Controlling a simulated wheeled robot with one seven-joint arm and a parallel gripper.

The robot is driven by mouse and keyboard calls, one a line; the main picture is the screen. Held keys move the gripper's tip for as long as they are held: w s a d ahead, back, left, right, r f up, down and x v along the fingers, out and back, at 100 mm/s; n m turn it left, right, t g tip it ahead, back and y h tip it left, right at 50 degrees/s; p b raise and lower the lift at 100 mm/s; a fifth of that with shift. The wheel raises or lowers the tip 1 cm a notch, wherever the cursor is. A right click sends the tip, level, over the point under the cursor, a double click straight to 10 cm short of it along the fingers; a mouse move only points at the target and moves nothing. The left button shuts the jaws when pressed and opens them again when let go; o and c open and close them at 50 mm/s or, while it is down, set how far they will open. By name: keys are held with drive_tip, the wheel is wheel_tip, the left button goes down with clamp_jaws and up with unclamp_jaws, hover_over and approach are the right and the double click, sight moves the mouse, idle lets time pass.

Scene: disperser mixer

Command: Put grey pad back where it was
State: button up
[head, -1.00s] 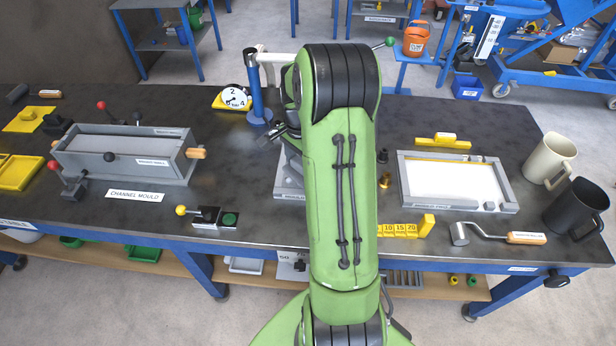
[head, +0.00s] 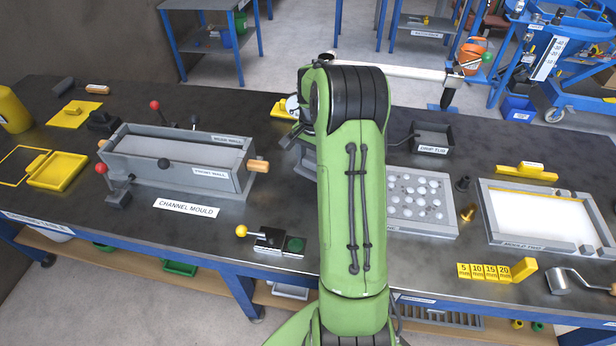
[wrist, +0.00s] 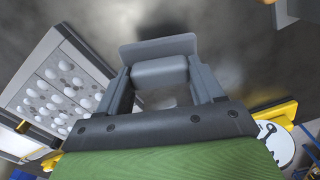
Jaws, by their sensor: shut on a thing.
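The grey pad (wrist: 158,46) shows in the wrist view as a flat grey plate with a block-like grip on it. My gripper (wrist: 160,78) is shut on that grip, with one finger on each side. The dark tabletop shows beyond the pad, and I cannot tell the gap between them. In the head view my green arm hides the pad and most of the gripper. I cannot tell which spot the pad came from.
A tray with white round blobs (head: 422,199) is right of my arm, and the channel mould (head: 180,162) is left. A dump tub (head: 432,139) and white-filled frame (head: 540,218) stand farther right. A switch box (head: 272,242) is near the front edge. A beam (head: 400,71) spans behind my arm.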

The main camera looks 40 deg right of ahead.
sight(312, 173)
wheel_tip(312, 173, down, 5)
drive_tip(key=shift+w+f+b, duration=0.15)
drive_tip(key=shift+f+b, duration=0.05)
drive_tip(key=shift+b, duration=0.35)
drive_tip(key=shift+a+f, duration=0.1)
drive_tip(key=o, duration=0.9)
drive_tip(key=shift+o, duration=0.2)
